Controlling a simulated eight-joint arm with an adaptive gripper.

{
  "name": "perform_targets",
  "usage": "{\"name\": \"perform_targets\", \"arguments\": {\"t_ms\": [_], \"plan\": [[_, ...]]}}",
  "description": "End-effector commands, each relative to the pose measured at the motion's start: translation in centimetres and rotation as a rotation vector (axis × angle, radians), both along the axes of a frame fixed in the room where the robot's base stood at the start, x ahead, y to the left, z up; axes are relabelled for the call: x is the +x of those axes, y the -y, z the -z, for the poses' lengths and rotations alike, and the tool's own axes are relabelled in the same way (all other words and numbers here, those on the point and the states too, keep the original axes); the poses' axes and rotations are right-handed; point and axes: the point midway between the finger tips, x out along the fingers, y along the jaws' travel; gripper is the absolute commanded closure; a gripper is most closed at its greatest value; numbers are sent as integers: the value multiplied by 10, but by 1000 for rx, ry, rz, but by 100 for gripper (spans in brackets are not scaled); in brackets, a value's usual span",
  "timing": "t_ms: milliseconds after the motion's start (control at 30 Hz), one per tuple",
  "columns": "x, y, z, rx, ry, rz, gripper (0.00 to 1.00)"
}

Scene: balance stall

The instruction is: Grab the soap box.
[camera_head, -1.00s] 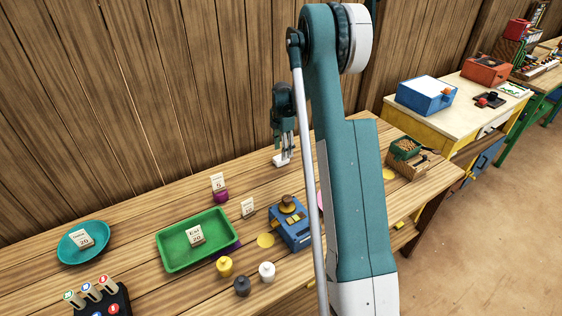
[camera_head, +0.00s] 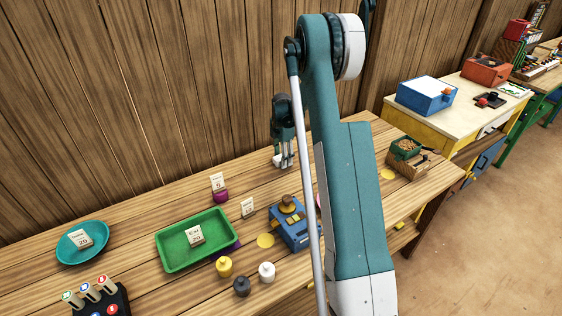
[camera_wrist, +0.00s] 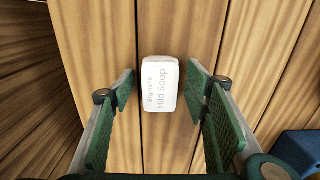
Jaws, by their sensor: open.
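The soap box is a small white box (camera_wrist: 160,85) with "Mild Soap" lettering. In the wrist view it lies on the wooden table between my open green fingers, with a gap on each side. In the head view only a small white part of the soap box (camera_head: 278,160) shows, beside my fingers. My gripper (camera_head: 285,163) points down over it near the back of the table. It also shows in the wrist view (camera_wrist: 164,97), open and empty.
A blue scale-like box (camera_head: 291,232) stands in front of my gripper. Further left are a green tray (camera_head: 168,261), a teal plate (camera_head: 64,254) and several small weights, including a yellow one (camera_head: 224,267). The plank wall rises behind the table. Bare wood surrounds the soap box.

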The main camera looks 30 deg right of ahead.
Motion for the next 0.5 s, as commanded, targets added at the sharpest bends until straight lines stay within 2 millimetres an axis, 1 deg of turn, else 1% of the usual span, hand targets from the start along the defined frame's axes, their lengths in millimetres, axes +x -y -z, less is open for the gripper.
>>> {"name": "perform_targets", "arguments": {"t_ms": [67, 300, 500], "plan": [[0, 0, 0, 0, 0, 0, 54], [0, 0, 0, 0, 0, 0, 84], [0, 0, 0, 0, 0, 0, 84]]}}
